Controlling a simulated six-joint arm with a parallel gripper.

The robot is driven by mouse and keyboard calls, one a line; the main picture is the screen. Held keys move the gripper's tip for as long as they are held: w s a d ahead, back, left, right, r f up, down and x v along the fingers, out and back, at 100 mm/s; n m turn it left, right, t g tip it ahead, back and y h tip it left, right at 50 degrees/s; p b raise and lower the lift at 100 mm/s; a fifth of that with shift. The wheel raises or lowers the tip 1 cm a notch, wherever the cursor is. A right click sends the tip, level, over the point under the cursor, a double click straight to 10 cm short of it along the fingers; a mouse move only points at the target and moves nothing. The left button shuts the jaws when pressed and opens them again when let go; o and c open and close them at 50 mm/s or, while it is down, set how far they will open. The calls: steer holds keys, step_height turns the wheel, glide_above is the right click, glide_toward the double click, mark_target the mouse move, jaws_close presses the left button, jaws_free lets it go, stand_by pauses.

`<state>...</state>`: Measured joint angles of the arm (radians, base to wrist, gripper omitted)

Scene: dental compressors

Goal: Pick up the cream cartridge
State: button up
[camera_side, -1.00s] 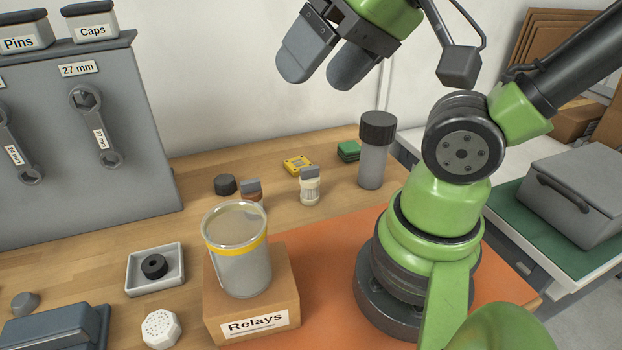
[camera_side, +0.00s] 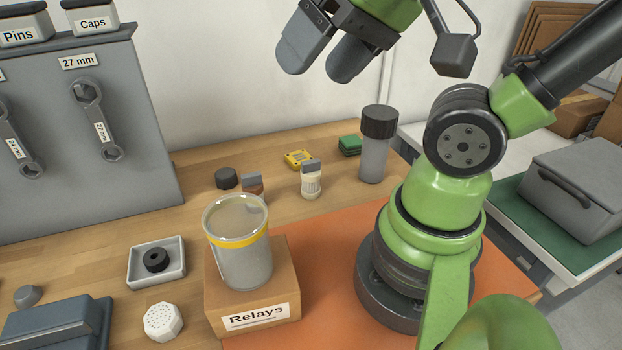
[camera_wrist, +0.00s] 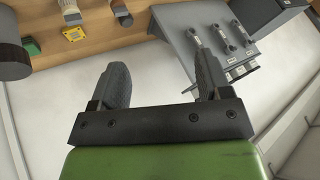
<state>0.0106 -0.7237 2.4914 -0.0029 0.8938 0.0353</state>
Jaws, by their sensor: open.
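The cream cartridge (camera_side: 311,182) stands upright on the wooden bench in the side view, with a grey top and a ribbed cream body. In the wrist view a cream piece with a grey part (camera_wrist: 73,33) at the upper left looks like the same cartridge. My gripper (camera_side: 320,72) is open and empty, high above the bench and up from the cartridge. Its two grey fingers also show in the wrist view (camera_wrist: 161,80), spread apart with nothing between them.
A clear tub with a yellow band (camera_side: 240,262) stands on the Relays box (camera_side: 275,298) in front. A brown part (camera_side: 252,187), a dark cap (camera_side: 227,178), a yellow module (camera_side: 298,158) and a tall grey bottle (camera_side: 374,160) surround the cartridge. A tool panel (camera_side: 150,130) rises at left.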

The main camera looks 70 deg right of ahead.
steer(key=w+d+f+m+g+h, duration=0.25)
steer(key=w+d+m, duration=0.2)
steer(key=m, duration=0.25)
steer(key=m+g, duration=0.5)
steer(key=m, duration=1)
glide_above(308, 162)
steer(key=shift+t+y, duration=0.25)
step_height(308, 162, down, 15)
steer(key=shift+d+f, duration=0.1)
step_height(308, 162, down, 5)
steer(key=shift+d+f, duration=0.1)
steer(key=shift+d, duration=0.05)
steer(key=shift+a+f, duration=0.15)
steer(key=shift+f, duration=1.25)
steer(key=shift+a+f, duration=0.1)
steer(key=shift+f, duration=1.25)
steer(key=c, duration=1)
